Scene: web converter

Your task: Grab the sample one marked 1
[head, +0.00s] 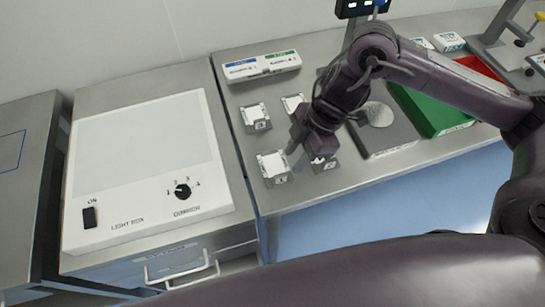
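Several small metal sample blocks with white tops and small front labels stand on the steel bench. One is at the back left (256,118), one at the back right (292,104), one at the front left (274,168) and one at the front right (325,164). The labels are too small to read surely, so I cannot tell which is marked 1. My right gripper (304,155) points down just above and between the two front blocks, partly covering the front right one. Its fingers look apart, with nothing held between them. My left gripper is out of view.
A white light box (148,205) with a dial and switch stands on the left cabinet. A white case (262,66) lies behind the blocks. A grey plate device (388,140) and a green bin (437,112) stand to the right. The bench's front edge is close to the front blocks.

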